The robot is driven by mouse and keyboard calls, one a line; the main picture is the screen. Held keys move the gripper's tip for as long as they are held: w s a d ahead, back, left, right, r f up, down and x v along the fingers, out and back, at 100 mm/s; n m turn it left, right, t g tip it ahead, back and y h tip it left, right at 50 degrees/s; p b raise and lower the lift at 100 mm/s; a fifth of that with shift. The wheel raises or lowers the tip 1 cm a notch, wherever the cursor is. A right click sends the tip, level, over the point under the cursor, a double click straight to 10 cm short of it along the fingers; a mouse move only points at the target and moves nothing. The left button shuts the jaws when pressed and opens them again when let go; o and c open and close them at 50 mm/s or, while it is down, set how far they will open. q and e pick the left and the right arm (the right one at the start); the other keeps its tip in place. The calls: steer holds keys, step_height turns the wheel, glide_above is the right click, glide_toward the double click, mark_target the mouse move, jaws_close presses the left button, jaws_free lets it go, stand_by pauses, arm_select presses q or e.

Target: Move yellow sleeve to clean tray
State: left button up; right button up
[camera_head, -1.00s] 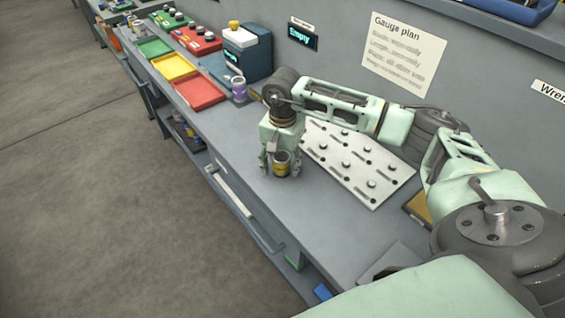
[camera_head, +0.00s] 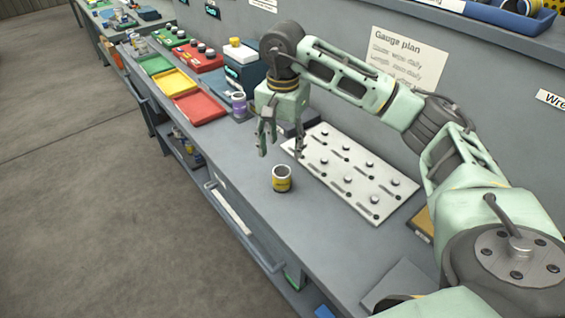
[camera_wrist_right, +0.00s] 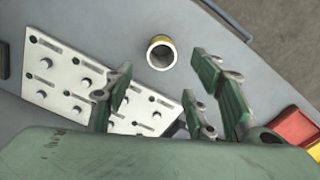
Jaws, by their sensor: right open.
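The yellow sleeve (camera_head: 282,179), a short hollow cylinder with a yellow band, stands upright on the grey bench in front of the white pegged plate. It also shows in the right wrist view (camera_wrist_right: 161,53), seen from above with its open top. My right gripper (camera_head: 281,153) is open and empty, above and behind the sleeve, apart from it. Its spread fingers (camera_wrist_right: 165,100) show in the wrist view. Green (camera_head: 156,65), yellow (camera_head: 174,82) and red (camera_head: 199,106) trays lie farther along the bench; I cannot tell which is the clean tray. My left gripper is out of view.
The white plate (camera_head: 335,180) with several pegs lies right of the sleeve. A purple-banded cylinder (camera_head: 239,105) stands beside the red tray, near a dark blue box (camera_head: 245,72). The bench between the sleeve and the red tray is mostly clear.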

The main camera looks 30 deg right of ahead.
mark_target(282, 172)
steer(key=m, duration=0.2)
steer(key=f+m+p, duration=0.1)
steer(key=m, duration=0.1)
steer(key=f+m, duration=0.1)
steer(key=m, duration=0.1)
steer(key=shift+a+p, duration=0.15)
steer(key=shift+p, duration=0.15)
steer(key=m, duration=0.2)
steer(key=f+m, duration=0.1)
steer(key=m, duration=0.1)
steer(key=f+m+p, duration=0.1)
steer(key=m, duration=0.1)
steer(key=shift+s, duration=0.1)
steer(key=shift+m, duration=0.3)
step_height(282, 172, down, 7)
steer(key=shift+r+p, duration=0.1)
steer(key=shift+p, duration=0.7)
steer(key=shift+f, duration=0.45)
jaws_close()
